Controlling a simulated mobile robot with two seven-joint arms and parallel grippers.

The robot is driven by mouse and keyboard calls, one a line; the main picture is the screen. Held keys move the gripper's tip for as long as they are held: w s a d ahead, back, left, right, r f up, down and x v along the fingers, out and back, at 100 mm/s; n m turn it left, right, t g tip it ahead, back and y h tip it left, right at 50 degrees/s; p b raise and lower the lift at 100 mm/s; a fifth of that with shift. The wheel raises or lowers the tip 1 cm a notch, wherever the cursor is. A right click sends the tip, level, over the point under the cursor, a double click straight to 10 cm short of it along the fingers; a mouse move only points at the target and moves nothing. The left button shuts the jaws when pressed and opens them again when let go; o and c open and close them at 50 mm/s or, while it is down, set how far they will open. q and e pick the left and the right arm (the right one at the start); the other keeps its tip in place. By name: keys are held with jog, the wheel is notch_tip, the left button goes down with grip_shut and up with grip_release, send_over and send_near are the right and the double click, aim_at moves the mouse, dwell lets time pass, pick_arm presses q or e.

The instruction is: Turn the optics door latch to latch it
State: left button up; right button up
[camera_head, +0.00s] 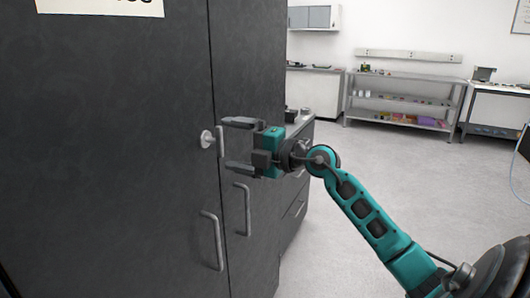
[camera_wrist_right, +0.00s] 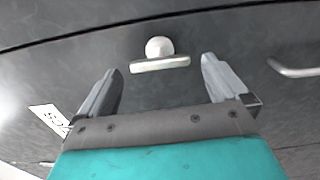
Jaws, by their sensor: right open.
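The door latch (camera_head: 207,139) is a pale round boss with a short bar, set on a dark cabinet door near the seam. Its bar (camera_head: 220,141) stands upright in the head view. My right gripper (camera_head: 232,144) is open, one finger above and one below the level of the bar. In the right wrist view the latch (camera_wrist_right: 160,64) lies ahead, centred between the two spread fingers of the gripper (camera_wrist_right: 160,76). The fingers look apart from the bar, and nothing is held. My left gripper is out of view.
Two upright door handles (camera_head: 213,240) (camera_head: 246,208) stick out below the latch; one shows at the right of the wrist view (camera_wrist_right: 293,70). A white sign (camera_head: 100,6) is on the cabinet above. A drawer unit (camera_head: 296,195) stands behind the arm. The floor to the right is clear.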

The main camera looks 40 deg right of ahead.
jog(key=b+v, duration=0.1)
jog(key=v, duration=0.7)
jog(key=shift+s, duration=0.35)
jog(key=shift+f, duration=0.1)
jog(key=s+a+f+m+h, duration=0.1)
jog(key=a+f+m+h, duration=0.15)
jog(key=f+m, duration=0.4)
jog(key=s+a+f+m+t+h, duration=0.1)
jog(key=a+f+m, duration=0.25)
jog(key=f, duration=0.55)
jog(key=s+a+f+m+h, duration=0.1)
jog(key=a+f+m+h, duration=0.15)
jog(key=f+m, duration=0.4)
jog(key=s+a+f+m+g, duration=0.2)
jog(key=s+a+f, duration=0.3)
jog(key=f, duration=0.4)
jog(key=s+a+f+m+g+y, duration=0.1)
jog(key=s+a+f+g, duration=0.3)
jog(key=s+a+f, duration=0.2)
notch_tip(320, 180, down, 3)
jog(key=shift+s+a+r+m+g, duration=0.15)
jog(key=shift+a+m+g, duration=0.25)
jog(key=shift+a, duration=0.7)
